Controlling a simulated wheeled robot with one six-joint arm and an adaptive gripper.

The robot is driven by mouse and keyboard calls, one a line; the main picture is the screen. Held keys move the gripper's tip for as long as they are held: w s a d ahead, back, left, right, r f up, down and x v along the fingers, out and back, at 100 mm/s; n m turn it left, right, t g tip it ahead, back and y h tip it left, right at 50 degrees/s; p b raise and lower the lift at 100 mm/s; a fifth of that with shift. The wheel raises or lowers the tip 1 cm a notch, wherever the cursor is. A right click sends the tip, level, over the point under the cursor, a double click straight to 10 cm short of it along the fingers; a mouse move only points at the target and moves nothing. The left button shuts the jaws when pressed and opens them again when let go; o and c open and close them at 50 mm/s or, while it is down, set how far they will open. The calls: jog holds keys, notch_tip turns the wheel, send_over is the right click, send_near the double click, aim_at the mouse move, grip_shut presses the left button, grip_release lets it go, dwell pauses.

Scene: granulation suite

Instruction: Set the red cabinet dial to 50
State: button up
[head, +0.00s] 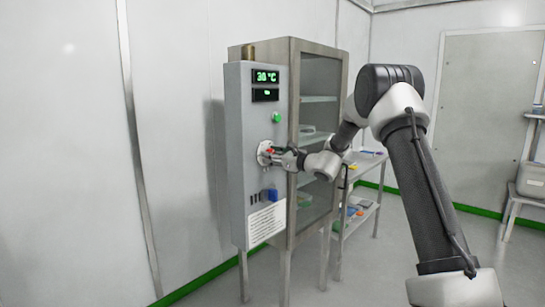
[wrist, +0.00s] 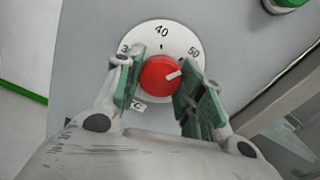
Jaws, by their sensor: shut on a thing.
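The red dial (wrist: 160,76) sits on a white round scale plate (wrist: 161,35) marked 30, 40 and 50. Its white pointer line points right and slightly up, towards the 50 side and a little below that number. My gripper (wrist: 158,85) is shut on the dial, one green-padded finger on each side. In the head view, my gripper (head: 274,155) reaches the dial from the right and hides most of it. The dial is on the grey control box (head: 238,160) of the cabinet (head: 293,60). The green display (head: 266,77) appears to read 30 °C.
A green button (head: 277,118) is above the dial on the box, and a blue switch (head: 269,195) is below it. A shelved cart (head: 362,172) stands right of the cabinet, behind my arm. The floor in front of the box is clear.

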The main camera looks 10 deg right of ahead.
jog(key=shift+f, duration=0.15)
jog(key=o, duration=1)
jog(key=v, duration=1.2)
